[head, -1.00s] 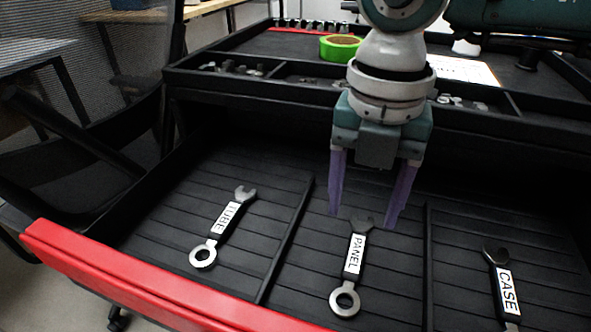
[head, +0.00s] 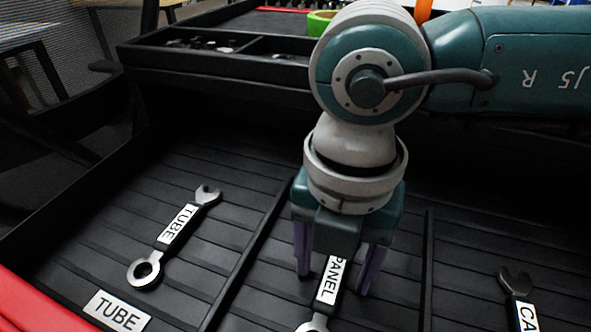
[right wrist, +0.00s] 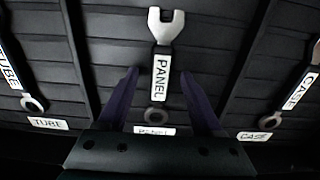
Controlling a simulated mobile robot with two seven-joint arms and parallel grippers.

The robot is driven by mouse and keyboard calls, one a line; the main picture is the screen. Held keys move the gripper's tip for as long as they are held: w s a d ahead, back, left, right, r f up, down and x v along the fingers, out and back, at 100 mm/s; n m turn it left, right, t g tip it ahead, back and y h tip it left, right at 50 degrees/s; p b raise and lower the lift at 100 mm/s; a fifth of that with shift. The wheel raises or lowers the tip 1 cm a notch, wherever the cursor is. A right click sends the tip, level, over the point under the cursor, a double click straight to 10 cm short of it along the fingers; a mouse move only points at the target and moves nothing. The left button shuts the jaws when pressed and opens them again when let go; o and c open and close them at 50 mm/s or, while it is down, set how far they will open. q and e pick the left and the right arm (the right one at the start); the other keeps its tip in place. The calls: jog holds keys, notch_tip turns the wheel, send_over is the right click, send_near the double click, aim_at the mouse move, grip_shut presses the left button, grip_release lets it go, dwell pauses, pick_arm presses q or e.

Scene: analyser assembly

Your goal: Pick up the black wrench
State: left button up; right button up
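Three wrenches with dark handles, metal ends and white labels lie in separate compartments of a black drawer (head: 95,235). The PANEL wrench (head: 329,282) is in the middle, the TUBE wrench (head: 176,235) on the left and the CASE wrench (head: 521,300) on the right, cut off by the frame edge. My right gripper (head: 335,285) is open above the PANEL wrench, its purple fingers on either side of the handle. The right wrist view also shows the PANEL wrench (right wrist: 161,82) between the fingers, apart from both. The gripper hides its open end in the head view. My left gripper is not in view.
Dividers (head: 243,262) separate the compartments. A TUBE label (head: 117,311) lies on the drawer floor near the red front edge (head: 18,305).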

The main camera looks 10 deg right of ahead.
grip_shut()
dwell(0.3)
jog(key=shift+d+r, duration=0.1)
